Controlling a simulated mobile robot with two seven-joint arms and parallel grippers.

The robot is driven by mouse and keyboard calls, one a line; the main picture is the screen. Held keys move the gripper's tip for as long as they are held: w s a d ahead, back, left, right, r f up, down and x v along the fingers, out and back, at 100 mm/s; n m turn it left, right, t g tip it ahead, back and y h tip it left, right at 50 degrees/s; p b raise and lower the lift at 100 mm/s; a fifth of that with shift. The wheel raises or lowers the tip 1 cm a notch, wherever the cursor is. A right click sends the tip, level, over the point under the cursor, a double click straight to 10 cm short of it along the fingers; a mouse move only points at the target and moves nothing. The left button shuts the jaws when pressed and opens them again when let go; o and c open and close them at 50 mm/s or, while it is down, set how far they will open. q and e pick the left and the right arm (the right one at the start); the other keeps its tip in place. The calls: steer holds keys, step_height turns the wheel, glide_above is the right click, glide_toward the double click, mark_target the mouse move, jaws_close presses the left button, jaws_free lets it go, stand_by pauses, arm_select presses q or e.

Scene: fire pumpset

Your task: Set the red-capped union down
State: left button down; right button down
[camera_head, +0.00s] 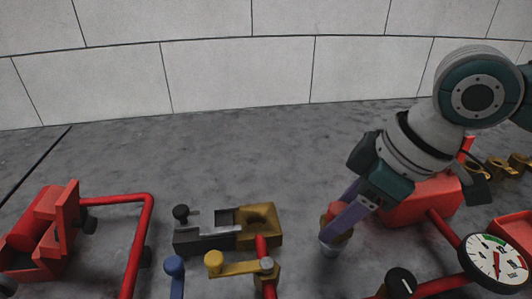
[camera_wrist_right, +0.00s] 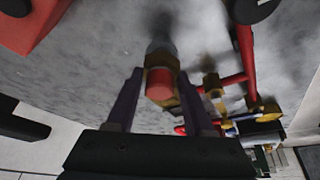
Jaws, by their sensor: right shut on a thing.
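The red-capped union (camera_head: 334,212) is between the fingers of my right gripper (camera_head: 341,222), over the grey floor right of centre in the head view. Its cap is red, its body brass-coloured, and a pale grey round end shows below. The fingers partly hide it. In the right wrist view the red cap of the union (camera_wrist_right: 160,82) faces the camera, with brass around it and a blurred grey end beyond. My right gripper (camera_wrist_right: 160,88) is shut on it there, one finger on each side. I cannot tell whether its lower end touches the floor. My left gripper is not in view.
A grey-and-brass vise-like block (camera_head: 205,237) stands left of the union. A yellow-handled valve (camera_head: 232,264) and red pipe (camera_head: 142,235) are nearby. A red machine body (camera_head: 420,205) and pressure gauge (camera_head: 497,258) lie to the right. Floor behind the block is clear.

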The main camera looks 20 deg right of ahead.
steer(key=shift+c, duration=1.3)
jaws_free()
steer(key=shift+f, duration=0.1)
steer(key=p+v, duration=0.2)
steer(key=v, duration=1)
steer(key=s+a+f+p, duration=0.1)
steer(key=s+a+p, duration=0.35)
steer(key=a, duration=0.35)
steer(key=s+d+r+m+h+p, duration=0.2)
steer(key=s+m+p, duration=0.35)
steer(key=s, duration=0.25)
step_height(320, 180, up, 36)
steer(key=p, duration=3.5)
